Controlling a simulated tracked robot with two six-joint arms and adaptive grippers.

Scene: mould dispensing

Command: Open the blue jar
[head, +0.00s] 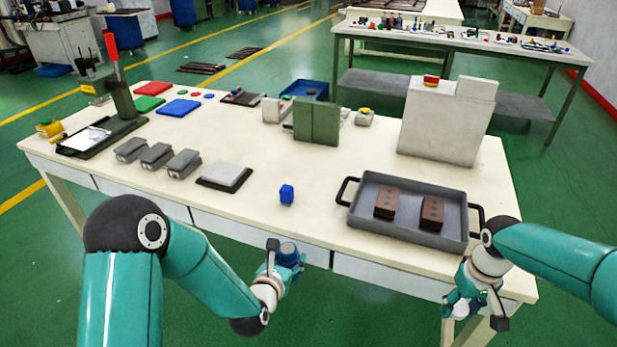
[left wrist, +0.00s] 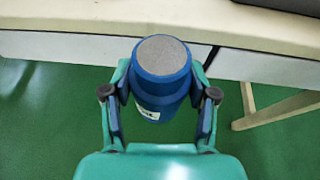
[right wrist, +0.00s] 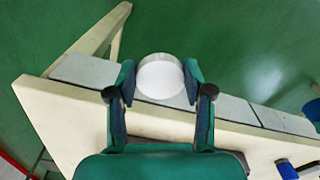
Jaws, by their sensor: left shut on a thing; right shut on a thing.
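The blue jar (head: 289,256) is off the table, in front of its front edge. My left gripper (head: 283,262) is shut on its sides. In the left wrist view the jar (left wrist: 160,82) has a white label and a grey, speckled round top (left wrist: 162,55) inside a blue rim. I cannot tell whether that top is a lid or the jar's contents. My right gripper (head: 474,300) is shut on a round white thing (right wrist: 160,80) with a pale rim, held beyond the table's front edge. A small blue piece (head: 287,194) stands alone on the table.
A grey tray (head: 362,222) with two brown blocks stands at the front right. Grey metal blocks (head: 183,163) and a white-topped pad (head: 224,176) lie left of the middle. A green press (head: 121,92) stands far left, a white box (head: 442,125) at the right back.

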